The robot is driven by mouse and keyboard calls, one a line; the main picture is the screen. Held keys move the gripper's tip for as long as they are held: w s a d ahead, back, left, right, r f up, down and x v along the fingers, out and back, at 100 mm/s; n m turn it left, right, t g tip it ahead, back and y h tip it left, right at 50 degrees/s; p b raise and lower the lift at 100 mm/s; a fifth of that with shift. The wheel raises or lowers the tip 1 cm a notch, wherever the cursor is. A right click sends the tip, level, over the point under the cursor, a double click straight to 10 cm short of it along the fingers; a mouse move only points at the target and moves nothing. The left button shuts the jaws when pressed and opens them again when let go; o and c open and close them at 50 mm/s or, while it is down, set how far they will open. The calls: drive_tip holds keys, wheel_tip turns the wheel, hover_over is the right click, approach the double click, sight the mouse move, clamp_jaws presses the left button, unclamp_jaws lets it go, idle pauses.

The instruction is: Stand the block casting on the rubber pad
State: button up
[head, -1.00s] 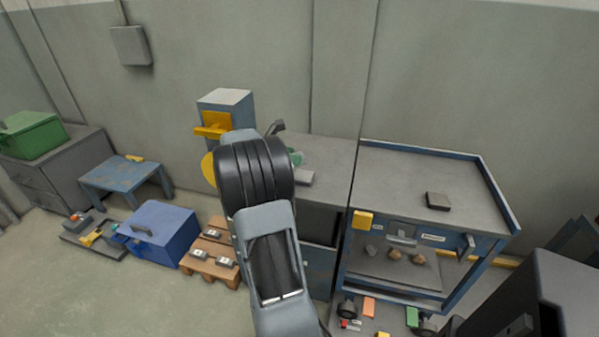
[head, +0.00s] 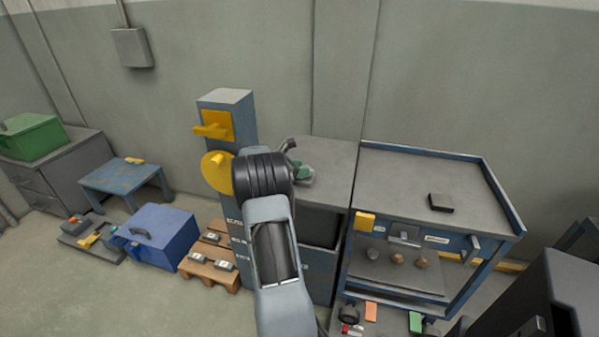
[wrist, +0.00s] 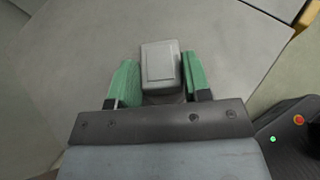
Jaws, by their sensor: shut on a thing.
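My gripper (wrist: 157,82) has green fingers and is shut on the block casting (wrist: 160,65), a light grey block with a raised rectangular face. The casting sits between both fingers in the wrist view. In the head view my gripper (head: 303,172) is small and partly hidden by my arm, over the grey bench top; I cannot tell whether the casting touches that surface.
The grey bench (head: 335,157) adjoins the trolley (head: 400,170), whose top has raised blue edges and is mostly clear. A blue-grey post (head: 228,115) with yellow parts stands left of my arm. A dark machine (head: 550,300) is at lower right.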

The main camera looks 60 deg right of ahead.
drive_tip(key=shift+f, duration=0.2)
drive_tip(key=shift+f, duration=0.1)
drive_tip(key=o, duration=1)
drive_tip(key=shift+r, duration=0.3)
drive_tip(key=p+v, duration=0.1)
drive_tip(key=v, duration=0.5)
drive_tip(key=shift+w+a, duration=0.2)
drive_tip(key=shift+a, duration=0.15)
drive_tip(key=shift+w+a+r, duration=0.15)
drive_tip(key=shift+a, duration=0.15)
